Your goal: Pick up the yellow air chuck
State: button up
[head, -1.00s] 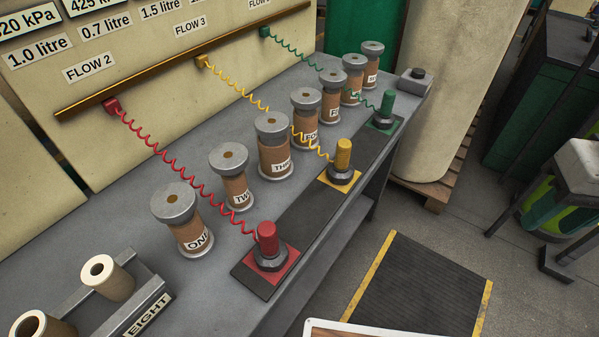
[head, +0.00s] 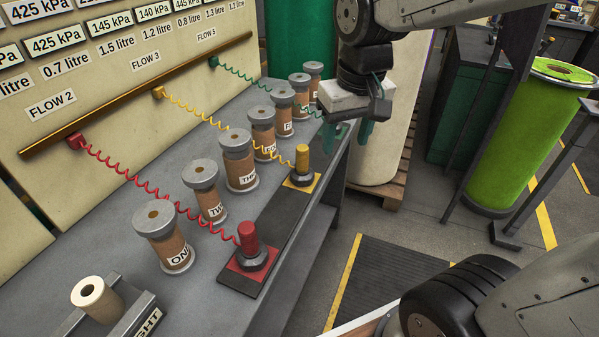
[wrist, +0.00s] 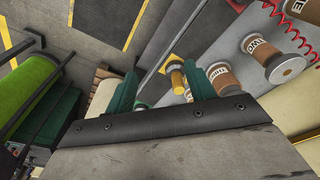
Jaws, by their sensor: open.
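The yellow air chuck (head: 302,158) stands upright on a yellow square on the dark strip along the bench's front edge. A yellow coiled hose (head: 203,114) runs from it up to the rail. My gripper (head: 353,133) is open and empty, beyond the chuck and to its right in the head view, apart from it. In the wrist view my gripper's green fingers (wrist: 163,86) spread apart, and the yellow air chuck (wrist: 176,79) shows between them, farther off. The green chuck is hidden behind my gripper in the head view.
The red chuck (head: 248,238) stands nearer on the same strip. A row of labelled spools, such as spool THREE (head: 239,166), lines the bench behind the chucks. A red coiled hose (head: 150,188) crosses the bench. A green felt roll (head: 530,140) stands at the right.

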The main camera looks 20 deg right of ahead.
send_over(303, 147)
jog(key=s, duration=0.2)
jog(key=f, duration=0.6)
jog(key=shift+w+a+f, duration=0.15)
jog(key=shift+w+f, duration=0.05)
jog(key=shift+f, duration=0.15)
jog(key=shift+w+f, duration=0.2)
jog(key=shift+f, duration=0.1)
jog(key=f, duration=0.2)
jog(key=w+f, duration=0.1)
jog(key=f, duration=0.4)
jog(key=shift+w+f, duration=0.2)
jog(key=shift+w, duration=0.1)
grip_shut()
